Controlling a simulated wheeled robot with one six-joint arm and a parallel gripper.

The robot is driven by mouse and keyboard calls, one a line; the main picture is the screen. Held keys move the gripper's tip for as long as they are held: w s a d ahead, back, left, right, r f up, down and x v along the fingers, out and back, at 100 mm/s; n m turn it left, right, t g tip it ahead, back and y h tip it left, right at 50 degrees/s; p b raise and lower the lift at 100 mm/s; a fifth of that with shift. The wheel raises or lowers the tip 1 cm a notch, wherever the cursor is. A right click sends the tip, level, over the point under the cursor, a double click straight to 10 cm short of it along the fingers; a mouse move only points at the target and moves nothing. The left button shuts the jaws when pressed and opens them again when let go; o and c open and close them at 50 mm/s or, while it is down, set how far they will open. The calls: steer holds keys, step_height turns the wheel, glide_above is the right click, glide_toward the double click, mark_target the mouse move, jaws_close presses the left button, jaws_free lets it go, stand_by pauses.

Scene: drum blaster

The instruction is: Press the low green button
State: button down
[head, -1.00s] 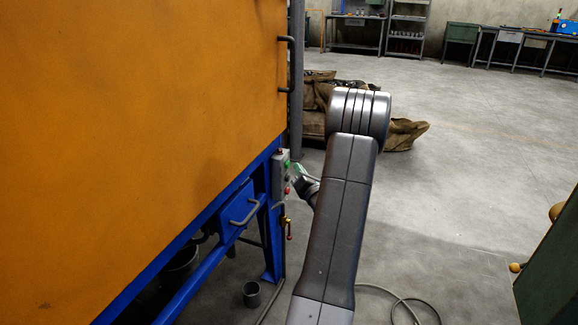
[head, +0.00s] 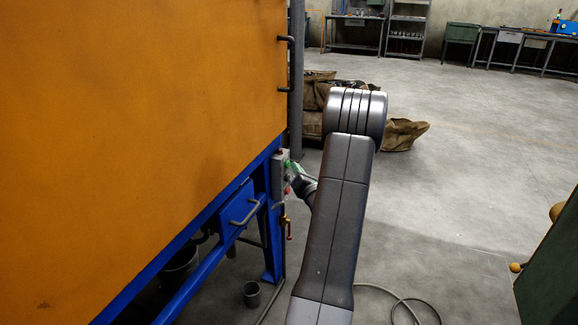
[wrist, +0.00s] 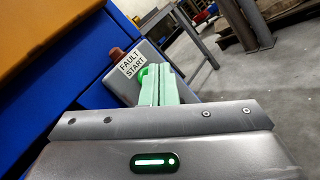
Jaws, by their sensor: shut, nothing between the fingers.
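A grey control box (head: 278,176) is fixed to the blue leg of the orange machine. In the wrist view the box (wrist: 152,56) carries a label reading FAULT and START. A bright green button (wrist: 142,77) shows beside the left edge of my gripper's pale green fingers; the fingers hide part of it. My gripper (wrist: 161,75) is shut and empty, with its tips at the box face just below the label. I cannot tell whether they touch the button. In the head view my gripper (head: 292,168) is at the box, mostly behind my arm.
The orange machine (head: 140,120) fills the left. A blue drawer with a handle (head: 238,205) is below it. A small cup (head: 252,294) and a hose (head: 400,300) lie on the floor. Sacks (head: 400,134) are behind my arm. Open floor is at the right.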

steer(key=shift+w+a, duration=0.15)
steer(key=shift+a, duration=0.3)
stand_by(0.4)
steer(key=shift+d, duration=0.2)
steer(key=shift+s+d, duration=0.3)
steer(key=shift+d, duration=0.35)
steer(key=shift+s+d, duration=0.25)
steer(key=shift+d, duration=0.55)
steer(key=shift+s+d, duration=0.25)
steer(key=shift+d, duration=0.55)
steer(key=shift+s+d, duration=0.25)
steer(key=shift+d, duration=0.55)
steer(key=shift+a, duration=0.15)
